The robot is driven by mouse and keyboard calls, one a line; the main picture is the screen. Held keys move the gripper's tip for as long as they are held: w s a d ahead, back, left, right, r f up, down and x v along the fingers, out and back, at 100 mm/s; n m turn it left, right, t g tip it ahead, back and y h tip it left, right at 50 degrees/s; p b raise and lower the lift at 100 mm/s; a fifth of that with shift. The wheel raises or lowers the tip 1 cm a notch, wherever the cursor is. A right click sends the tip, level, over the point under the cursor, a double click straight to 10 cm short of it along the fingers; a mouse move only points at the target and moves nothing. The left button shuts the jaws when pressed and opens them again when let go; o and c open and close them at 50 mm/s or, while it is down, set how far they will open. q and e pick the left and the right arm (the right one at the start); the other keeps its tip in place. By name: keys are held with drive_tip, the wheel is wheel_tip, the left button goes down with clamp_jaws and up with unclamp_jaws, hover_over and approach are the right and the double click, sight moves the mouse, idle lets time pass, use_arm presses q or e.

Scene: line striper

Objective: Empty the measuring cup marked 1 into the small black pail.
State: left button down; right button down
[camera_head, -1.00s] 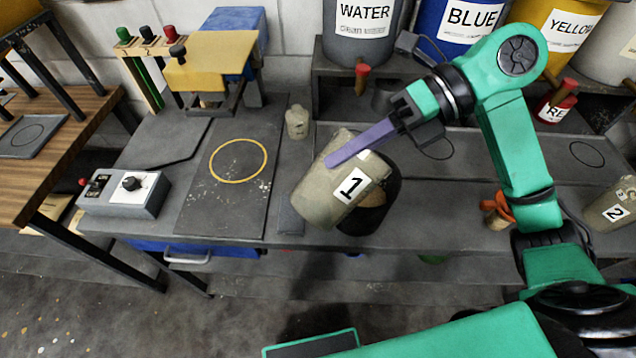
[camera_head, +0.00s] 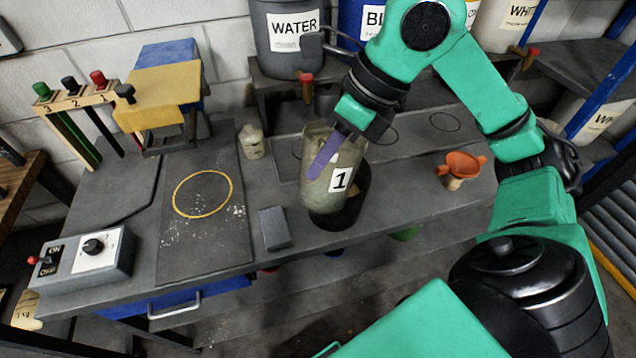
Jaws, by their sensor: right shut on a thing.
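The measuring cup marked 1 (camera_head: 318,190) is a greyish-beige cup with a white label. My right gripper (camera_head: 330,150) is shut on it near its upper part, with a purple strip lying along the cup's side. The cup leans slightly and is in front of the small black pail (camera_head: 352,207), covering much of it. The pail stands on the grey bench (camera_head: 400,205). What is inside the cup and the pail is hidden, and I cannot tell whether they touch. My left gripper is out of view.
A small beige bottle (camera_head: 252,141) and a grey block (camera_head: 274,228) stand left of the cup. An orange funnel-like piece (camera_head: 463,165) is to the right. The control box (camera_head: 85,258) is at the front left.

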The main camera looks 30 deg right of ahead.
drive_tip(key=shift+d, duration=0.1)
drive_tip(key=shift+s+r+p, duration=0.2)
drive_tip(key=shift+r+p, duration=0.05)
drive_tip(key=shift+p, duration=0.05)
drive_tip(key=s+r+h+p, duration=0.1)
drive_tip(key=p, duration=0.1)
drive_tip(key=s+a+r+t+h+p, duration=0.1)
drive_tip(key=s+p, duration=0.1)
drive_tip(key=shift+s+a, duration=0.15)
drive_tip(key=shift+s+f, duration=0.1)
drive_tip(key=shift+s, duration=0.05)
drive_tip(key=shift+f, duration=0.2)
